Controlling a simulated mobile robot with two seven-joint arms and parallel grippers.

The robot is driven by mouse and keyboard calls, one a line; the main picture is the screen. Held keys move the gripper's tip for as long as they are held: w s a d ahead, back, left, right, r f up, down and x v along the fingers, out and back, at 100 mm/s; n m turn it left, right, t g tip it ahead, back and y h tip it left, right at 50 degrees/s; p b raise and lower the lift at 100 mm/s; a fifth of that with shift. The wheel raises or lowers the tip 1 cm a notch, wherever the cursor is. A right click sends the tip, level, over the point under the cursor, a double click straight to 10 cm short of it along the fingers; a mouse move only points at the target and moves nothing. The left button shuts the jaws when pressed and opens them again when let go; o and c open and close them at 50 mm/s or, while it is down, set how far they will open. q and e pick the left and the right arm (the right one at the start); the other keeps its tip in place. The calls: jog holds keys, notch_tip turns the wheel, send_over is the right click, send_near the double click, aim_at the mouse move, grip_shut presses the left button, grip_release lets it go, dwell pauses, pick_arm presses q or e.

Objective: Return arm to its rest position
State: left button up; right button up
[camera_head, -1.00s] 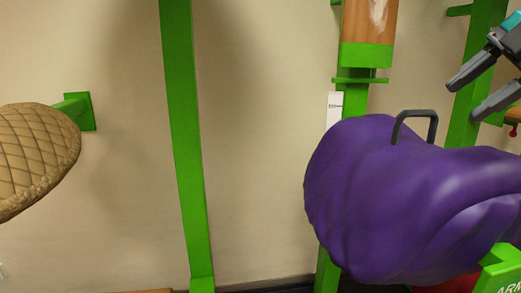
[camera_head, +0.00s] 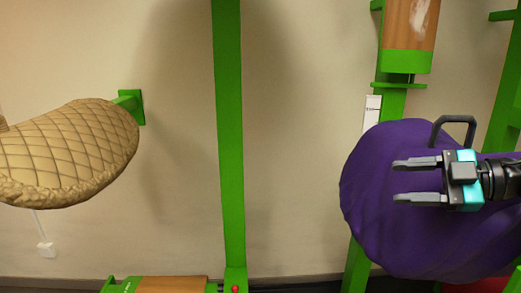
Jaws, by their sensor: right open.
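My right gripper (camera_head: 418,180) comes in from the right edge of the head view. Its two grey fingers point left and stand apart, with nothing between them. It shows in front of a purple saddle-shaped thing (camera_head: 385,235) and hides part of it. I cannot tell whether it touches the purple surface. A dark handle (camera_head: 456,119) stands up from the top of the purple thing, just above the gripper. A tan quilted saddle pad (camera_head: 70,152) is at the left, well away from the gripper. My left gripper is not in view.
A green post (camera_head: 228,140) stands between the pad and the purple thing. A green frame with a wooden cylinder (camera_head: 408,25) rises behind the purple thing. A wood-topped green piece (camera_head: 165,284) is at the bottom. Bare wall (camera_head: 300,130) shows right of the post.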

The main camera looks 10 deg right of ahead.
jog(key=s+a+f+m+t+h+p, duration=0.15)
jog(key=f+m, duration=0.25)
jog(key=f, duration=0.4)
jog(key=a+f+m+t+h+b, duration=0.1)
jog(key=a+f+m+t+h, duration=0.25)
jog(key=f, duration=0.35)
jog(key=s+a+f+m+t+h+p, duration=0.1)
jog(key=a+f+m+t, duration=0.1)
jog(key=f+m, duration=0.45)
jog(key=s+a+f+m+g+h, duration=0.1)
jog(key=s+a+f+g+h, duration=0.1)
jog(key=s+a+f, duration=0.2)
jog(key=s+a+f+m+g+h+p, duration=0.1)
jog(key=s+a+f+m+g+h, duration=0.1)
jog(key=s+a+f, duration=0.3)
jog(key=s+f+g, duration=0.1)
jog(key=s+f, duration=0.3)
jog(key=f, duration=0.2)
jog(key=shift+s+a+f, duration=0.3)
jog(key=shift+f, duration=0.1)
jog(key=shift+c, duration=0.3)
